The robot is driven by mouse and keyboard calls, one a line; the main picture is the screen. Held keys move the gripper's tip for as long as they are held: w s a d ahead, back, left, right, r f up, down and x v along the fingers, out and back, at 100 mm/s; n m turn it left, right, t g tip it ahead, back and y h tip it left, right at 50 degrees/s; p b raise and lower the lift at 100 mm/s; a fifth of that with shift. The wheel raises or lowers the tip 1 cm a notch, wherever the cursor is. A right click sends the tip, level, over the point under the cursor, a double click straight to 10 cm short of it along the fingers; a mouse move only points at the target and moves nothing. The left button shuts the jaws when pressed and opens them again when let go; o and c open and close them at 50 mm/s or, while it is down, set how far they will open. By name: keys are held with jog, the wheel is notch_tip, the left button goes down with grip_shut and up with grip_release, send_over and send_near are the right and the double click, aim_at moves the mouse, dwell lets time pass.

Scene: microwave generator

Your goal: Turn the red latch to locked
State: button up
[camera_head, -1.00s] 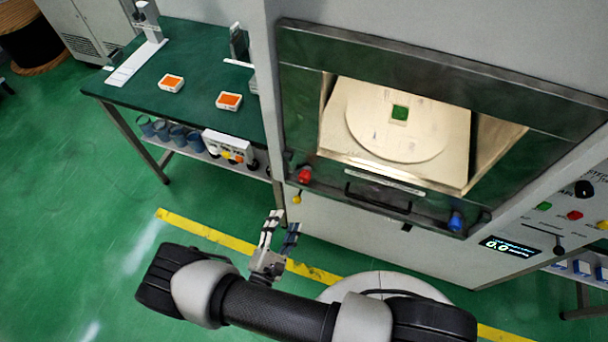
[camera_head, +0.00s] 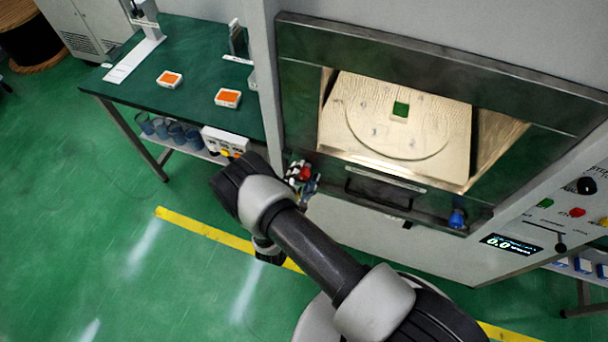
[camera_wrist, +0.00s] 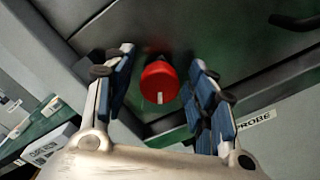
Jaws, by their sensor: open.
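The red latch (camera_wrist: 159,83) is a round red knob with a white mark on its face, near the lower left corner of the microwave door. My gripper (camera_wrist: 160,88) is open, with one finger on each side of the knob in the wrist view and visible gaps between pads and knob. In the head view the red latch (camera_head: 304,172) shows partly between the fingers of my gripper (camera_head: 303,177). The wrist view does not show clearly how far the fingertips reach past the knob face.
A blue knob (camera_head: 457,218) sits at the door's lower right. The dark door handle (camera_head: 378,195) lies between the knobs. A green table (camera_head: 190,55) with two orange-topped boxes stands to the left. The control panel (camera_head: 560,215) is at the right.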

jog(key=c, duration=1)
jog(key=m+b, duration=0.1)
jog(key=m, duration=0.3)
jog(key=shift+w+m, duration=0.1)
jog(key=shift+m, duration=0.2)
jog(key=m+b, duration=0.1)
jog(key=m, duration=0.3)
jog(key=shift+m, duration=0.3)
jog(key=m+b, duration=0.1)
jog(key=m, duration=0.4)
jog(key=shift+o, duration=0.3)
jog(key=m, duration=0.3)
jog(key=shift+b, duration=0.3)
jog(key=shift+o, duration=0.2)
jog(key=shift+m, duration=0.4)
